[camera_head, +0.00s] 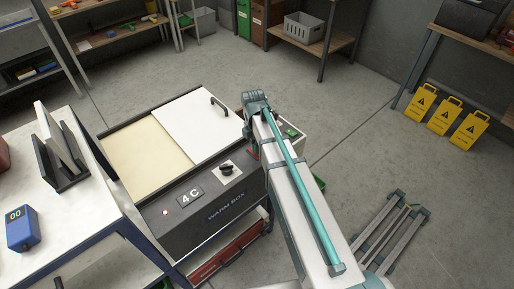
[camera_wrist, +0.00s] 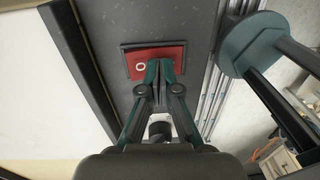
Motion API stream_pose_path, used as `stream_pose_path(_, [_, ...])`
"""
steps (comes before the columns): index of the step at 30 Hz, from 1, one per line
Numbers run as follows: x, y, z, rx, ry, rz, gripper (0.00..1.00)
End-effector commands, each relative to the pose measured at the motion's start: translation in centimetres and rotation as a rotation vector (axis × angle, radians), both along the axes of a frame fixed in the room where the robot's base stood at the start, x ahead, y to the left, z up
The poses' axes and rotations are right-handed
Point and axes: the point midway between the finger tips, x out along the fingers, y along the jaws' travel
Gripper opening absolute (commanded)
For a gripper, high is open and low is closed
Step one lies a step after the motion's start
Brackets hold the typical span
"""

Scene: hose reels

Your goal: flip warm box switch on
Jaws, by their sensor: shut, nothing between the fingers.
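The warm box (camera_head: 190,232) is a dark cabinet with a "WARM BOX" label, a "4 C" display and a black knob (camera_head: 227,170) on its sloped front. A red plate (camera_wrist: 142,62) with a white "O" lies on its dark surface in the wrist view; a sliver of red also shows beside my arm in the head view (camera_head: 252,152). My gripper (camera_wrist: 160,68) is shut and empty, its fingertips over the plate's lower right part. I cannot tell whether they touch it. They hide part of the switch. In the head view my arm hides the fingers.
A white sliding lid (camera_head: 188,125) with a dark handle covers part of the box top. A white-topped bench (camera_head: 85,225) with a blue device (camera_head: 22,229) adjoins it at left. Yellow warning signs (camera_head: 440,115) stand at right. The floor between is mostly clear.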

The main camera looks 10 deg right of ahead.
Motion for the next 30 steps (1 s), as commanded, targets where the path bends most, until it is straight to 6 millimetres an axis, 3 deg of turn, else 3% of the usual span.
stream_pose_path(11, [-0.1,0.0,1.0,0.001,-0.001,0.000,0.00])
stream_pose_path(30, [-1.0,-0.6,10.2,0.000,-0.004,0.000,0.00])
